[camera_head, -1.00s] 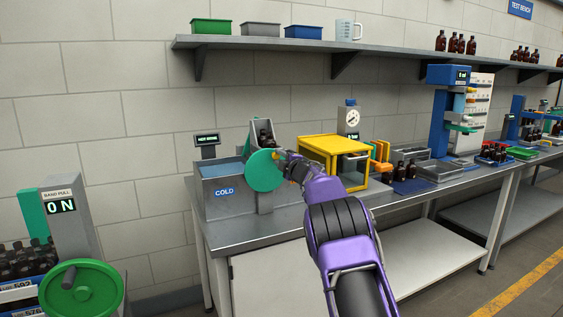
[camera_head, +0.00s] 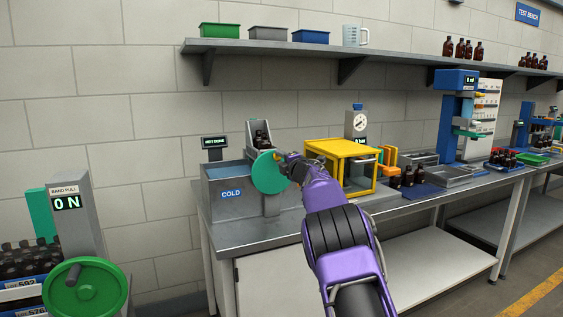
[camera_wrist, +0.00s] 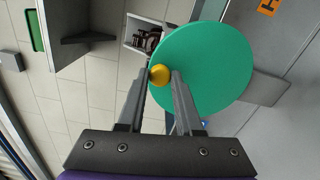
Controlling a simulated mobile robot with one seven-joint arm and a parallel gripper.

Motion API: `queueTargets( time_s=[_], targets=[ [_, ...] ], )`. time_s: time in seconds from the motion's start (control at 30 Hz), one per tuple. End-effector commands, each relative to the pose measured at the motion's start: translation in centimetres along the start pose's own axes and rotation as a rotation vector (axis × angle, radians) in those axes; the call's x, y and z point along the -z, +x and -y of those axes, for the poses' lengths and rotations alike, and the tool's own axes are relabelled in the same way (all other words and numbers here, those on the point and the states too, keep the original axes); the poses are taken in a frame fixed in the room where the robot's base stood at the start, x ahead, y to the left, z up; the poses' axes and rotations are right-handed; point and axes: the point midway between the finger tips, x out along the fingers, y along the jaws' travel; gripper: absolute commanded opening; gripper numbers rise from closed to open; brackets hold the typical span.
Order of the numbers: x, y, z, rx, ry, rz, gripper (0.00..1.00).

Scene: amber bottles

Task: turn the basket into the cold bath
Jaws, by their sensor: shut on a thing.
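The cold bath (camera_head: 228,190) is a grey tank with a blue COLD label at the left end of the bench. The basket (camera_head: 259,134) stands raised at its right side, with dark bottles in it. A green disc wheel (camera_head: 267,176) is on the front of this unit; it also shows in the wrist view (camera_wrist: 205,70). My gripper (camera_wrist: 160,77) has its two fingers around a yellow knob (camera_wrist: 159,74) near the wheel's rim, and is shut on it. In the head view my gripper (camera_head: 289,160) is small and partly hidden by my wrist.
A display reading HOT DONE (camera_head: 215,142) stands behind the bath. A yellow-framed box (camera_head: 342,165) is close to the right of my gripper. Amber bottles (camera_head: 408,176) stand further right. A shelf (camera_head: 350,52) runs above. A green handwheel (camera_head: 85,290) is at lower left.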

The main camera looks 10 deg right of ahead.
Motion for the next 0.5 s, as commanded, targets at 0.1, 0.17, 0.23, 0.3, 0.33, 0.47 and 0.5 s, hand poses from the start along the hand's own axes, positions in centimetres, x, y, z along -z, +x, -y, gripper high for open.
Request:
queueTargets(
  time_s=[0.1, 0.17, 0.23, 0.3, 0.33, 0.47, 0.5],
  targets=[
    [0.41, 0.08, -0.25, -0.005, -0.003, -0.007, 0.0],
    [0.42, 0.08, -0.25, -0.005, -0.004, -0.007, 0.0],
    [0.42, 0.08, -0.24, -0.005, -0.004, -0.007, 0.0],
    [0.42, 0.08, -0.24, -0.005, -0.004, -0.007, 0.0],
    [0.42, 0.08, -0.24, -0.005, -0.004, -0.007, 0.0],
    [0.42, 0.09, -0.21, -0.005, -0.003, -0.007, 0.36],
    [0.43, 0.09, -0.22, -0.005, -0.003, -0.007, 0.43]
  ],
)
